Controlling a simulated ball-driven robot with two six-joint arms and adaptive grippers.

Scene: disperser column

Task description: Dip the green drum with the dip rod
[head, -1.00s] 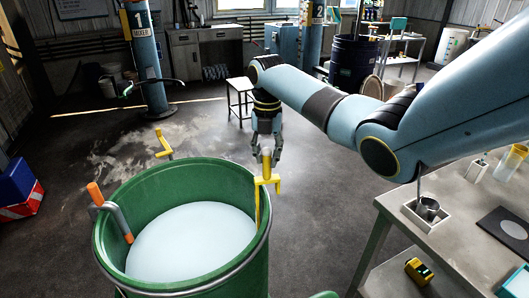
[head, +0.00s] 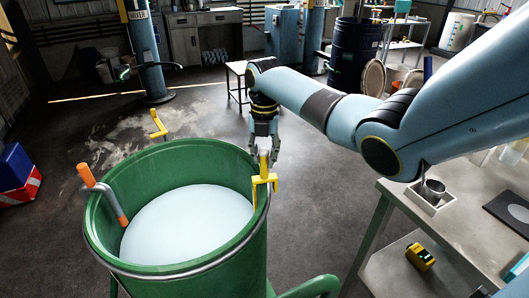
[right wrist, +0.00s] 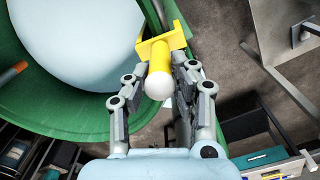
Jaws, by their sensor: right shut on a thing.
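The green drum (head: 183,158) stands open at the lower left of the head view, with a pale, flat surface (head: 190,222) inside. My right gripper (head: 263,152) is over the drum's right rim, shut on the yellow dip rod (head: 264,181) near its top. The rod's crosspiece is at the rim, and a short yellow length shows below it at the rim's inner side; its lower end is hidden. In the right wrist view the fingers (right wrist: 157,90) flank the rod's yellow shaft (right wrist: 160,56) and pale round end. My left gripper is not in view.
A grey pipe with orange ends (head: 103,192) hooks over the drum's left rim. Open floor lies behind the drum.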

